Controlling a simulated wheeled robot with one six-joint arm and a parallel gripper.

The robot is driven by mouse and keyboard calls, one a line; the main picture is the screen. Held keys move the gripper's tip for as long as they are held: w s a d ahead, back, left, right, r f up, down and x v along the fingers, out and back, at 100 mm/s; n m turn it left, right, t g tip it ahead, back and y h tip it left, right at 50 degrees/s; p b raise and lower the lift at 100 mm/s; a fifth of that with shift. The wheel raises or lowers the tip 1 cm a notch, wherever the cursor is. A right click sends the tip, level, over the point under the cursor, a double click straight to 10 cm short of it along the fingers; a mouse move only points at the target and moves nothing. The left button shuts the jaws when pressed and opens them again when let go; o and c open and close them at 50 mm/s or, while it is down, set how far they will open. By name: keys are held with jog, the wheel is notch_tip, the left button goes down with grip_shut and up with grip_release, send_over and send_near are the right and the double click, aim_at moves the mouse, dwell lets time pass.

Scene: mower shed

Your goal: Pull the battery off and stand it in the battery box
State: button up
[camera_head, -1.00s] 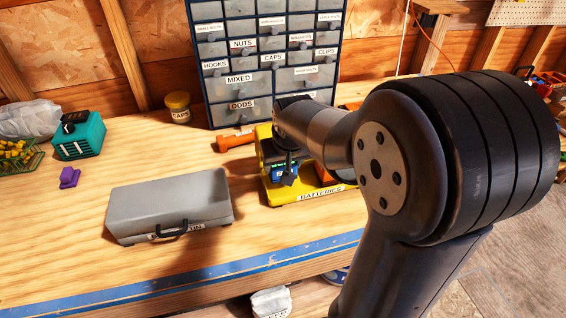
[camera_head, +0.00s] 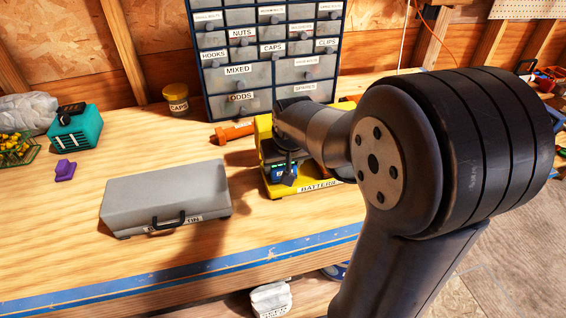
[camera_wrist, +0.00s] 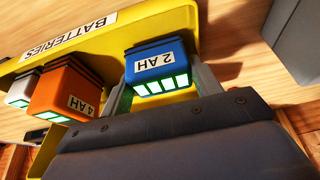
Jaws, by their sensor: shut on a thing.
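The yellow battery box (camera_head: 276,189), labelled BATTERIES, stands on the workbench, partly hidden behind my arm. It also shows in the wrist view (camera_wrist: 98,37). The blue battery (camera_wrist: 156,65), marked 2 AH with lit green bars, is between the two fingers of my gripper (camera_wrist: 163,88), which is shut on it. The blue battery is at the right end of the box in the wrist view; I cannot tell whether its base rests there. In the head view only a little blue (camera_head: 284,171) shows beside my gripper (camera_head: 288,178).
An orange 4 AH battery (camera_wrist: 68,91) and a white battery (camera_wrist: 23,88) stand in the box beside the blue one. A grey case (camera_head: 165,194) lies to the left. A drawer cabinet (camera_head: 265,60) stands behind. An orange tool (camera_head: 231,132) lies near the box.

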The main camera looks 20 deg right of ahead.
jog(key=shift+f+b, duration=0.35)
jog(key=shift+f, duration=0.05)
dwell(0.4)
jog(key=o, duration=1.2)
jog(key=shift+d, duration=0.1)
jog(key=shift+s+r, duration=0.1)
jog(key=shift+r, duration=0.45)
jog(key=v, duration=0.9)
jog(key=shift+s+r, duration=0.2)
jog(key=shift+r, duration=0.1)
jog(key=x, duration=1)
jog(key=shift+f, duration=0.2)
